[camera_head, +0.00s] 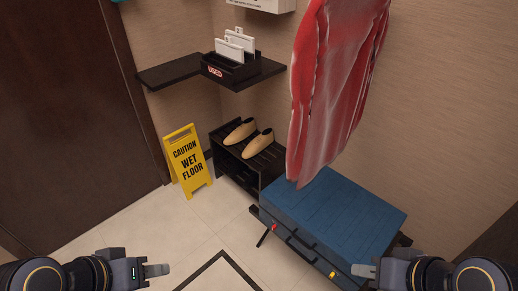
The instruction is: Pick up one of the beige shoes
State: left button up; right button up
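Two beige shoes stand side by side on top of a dark slatted shoe rack (228,171) against the back wall. The left shoe (240,131) sits a little farther left and the right shoe (258,144) is nearer the hanging red garment. My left gripper (158,271) is at the bottom left, well in front of the rack and apart from the shoes. My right gripper (362,271) is at the bottom right, in front of the blue suitcase. Both grippers are seen side-on, so their finger gap does not show. Neither touches a shoe.
A yellow wet-floor sign (187,162) stands left of the rack. A blue suitcase (335,220) lies on a stand to its right, below a red garment (332,85). A dark wall shelf (172,73) with a black box (229,69) hangs above the shoes. Tiled floor (170,230) is clear in front.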

aim_at(263, 141)
jog(key=i+j+u, duration=0.1)
jog(key=i, duration=0.3)
jog(key=i+j+u, duration=0.35)
jog(key=i, duration=0.15)
jog(key=i+u, duration=0.35)
jog(key=i, duration=0.15)
jog(key=i+z, duration=0.2)
jog(key=i, duration=0.3)
jog(key=i+j+z, duration=0.2)
jog(key=i, duration=0.3)
jog(key=i+j+z, duration=0.2)
jog(key=i, duration=0.25)
